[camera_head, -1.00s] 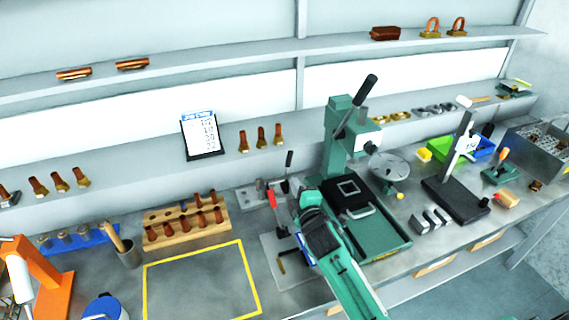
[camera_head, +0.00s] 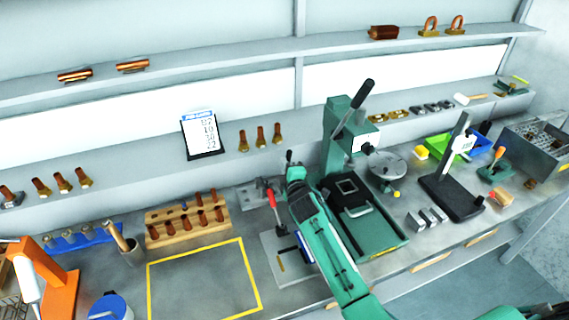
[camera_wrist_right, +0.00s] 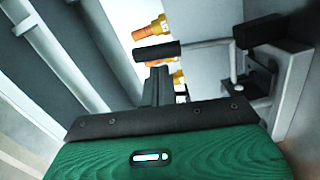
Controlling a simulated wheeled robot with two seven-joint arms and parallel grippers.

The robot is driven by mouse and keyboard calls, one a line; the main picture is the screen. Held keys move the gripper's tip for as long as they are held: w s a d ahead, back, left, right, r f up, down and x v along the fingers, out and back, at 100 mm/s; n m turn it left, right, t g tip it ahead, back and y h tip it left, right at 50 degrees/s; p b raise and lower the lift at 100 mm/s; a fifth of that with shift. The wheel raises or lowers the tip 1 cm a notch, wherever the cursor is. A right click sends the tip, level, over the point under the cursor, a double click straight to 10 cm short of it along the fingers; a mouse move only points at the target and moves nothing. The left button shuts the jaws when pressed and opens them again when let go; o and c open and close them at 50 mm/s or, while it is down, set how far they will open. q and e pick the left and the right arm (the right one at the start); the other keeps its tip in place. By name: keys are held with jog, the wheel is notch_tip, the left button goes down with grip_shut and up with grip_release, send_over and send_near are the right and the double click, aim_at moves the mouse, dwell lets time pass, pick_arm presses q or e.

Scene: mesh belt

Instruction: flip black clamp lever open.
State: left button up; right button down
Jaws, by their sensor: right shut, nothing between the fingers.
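The black clamp lever (camera_head: 289,156) stands roughly upright behind the red-handled clamp in the head view. In the right wrist view its black grip (camera_wrist_right: 156,52) sits on a bent metal rod that runs right to the clamp body. My right gripper (camera_wrist_right: 158,76) is shut and empty, its fingertips right at the black grip; I cannot tell whether they touch. In the head view my right gripper (camera_head: 293,168) is beside the lever, and its wrist hides most of the clamp's lower part. My left gripper is not in view.
A red-handled clamp (camera_head: 272,198) stands on a grey plate just in front. The green press (camera_head: 338,125) is close on the right. A wooden rack (camera_head: 160,236) of copper fittings is on the left. The yellow-outlined area (camera_head: 205,285) is clear.

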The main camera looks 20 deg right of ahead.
jog(key=shift+d+m, duration=0.45)
jog(key=shift+m, duration=0.05)
dwell(0.4)
jog(key=d+f+m, duration=0.2)
jog(key=d+m, duration=0.3)
jog(key=m, duration=0.3)
jog(key=shift+w+d+m+y, duration=0.15)
jog(key=shift+d+m+y, duration=0.2)
jog(key=shift+m+y, duration=0.05)
dwell(0.6)
